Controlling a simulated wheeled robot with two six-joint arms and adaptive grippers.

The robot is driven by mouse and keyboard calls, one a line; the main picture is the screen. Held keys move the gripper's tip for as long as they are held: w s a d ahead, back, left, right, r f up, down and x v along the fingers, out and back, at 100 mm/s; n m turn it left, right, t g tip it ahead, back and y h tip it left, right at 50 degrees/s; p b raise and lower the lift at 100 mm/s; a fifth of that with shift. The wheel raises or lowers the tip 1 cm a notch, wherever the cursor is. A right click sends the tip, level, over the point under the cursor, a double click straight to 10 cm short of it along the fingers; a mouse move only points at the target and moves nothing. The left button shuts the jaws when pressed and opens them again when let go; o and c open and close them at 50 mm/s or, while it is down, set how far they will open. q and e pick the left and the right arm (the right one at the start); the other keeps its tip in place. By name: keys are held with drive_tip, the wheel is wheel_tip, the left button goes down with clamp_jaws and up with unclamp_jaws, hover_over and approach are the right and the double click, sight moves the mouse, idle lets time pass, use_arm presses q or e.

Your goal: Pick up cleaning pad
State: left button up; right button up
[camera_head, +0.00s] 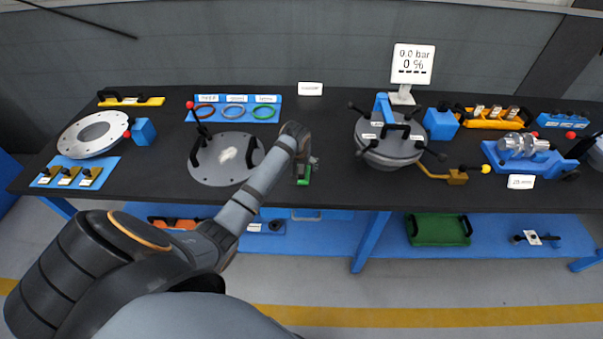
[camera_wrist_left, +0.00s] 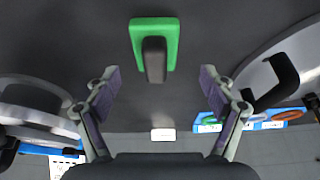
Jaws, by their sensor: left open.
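The cleaning pad, a green block (camera_wrist_left: 172,30) with a black upright grip (camera_wrist_left: 155,60), lies on the dark tabletop. In the head view its green edge (camera_head: 305,181) shows near the table's front edge, partly hidden by my left gripper (camera_head: 305,166). In the left wrist view my left gripper (camera_wrist_left: 158,85) is open, its two fingers spread wide with nothing between them. The pad lies past the fingertips, roughly centred between them, and does not touch them. My right gripper is not in view.
A round grey plate (camera_head: 210,172) with black handles and a white smear lies left of my gripper. A lidded vessel (camera_head: 390,150) with black knobs stands to the right. A blue rack of coloured rings (camera_head: 236,99) and a small white label block (camera_head: 310,88) are behind.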

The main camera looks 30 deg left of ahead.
sight(301, 168)
use_arm(q)
drive_tip(key=x, duration=0.5)
drive_tip(key=shift+w+d+p, duration=0.2)
drive_tip(key=shift+w+p, duration=0.1)
drive_tip(key=shift+w, duration=0.1)
drive_tip(key=shift+s+r, duration=0.1)
drive_tip(key=shift+c, duration=1.2)
drive_tip(key=c, duration=1.1)
wheel_tip(301, 168, up, 10)
drive_tip(key=shift+b, duration=0.5)
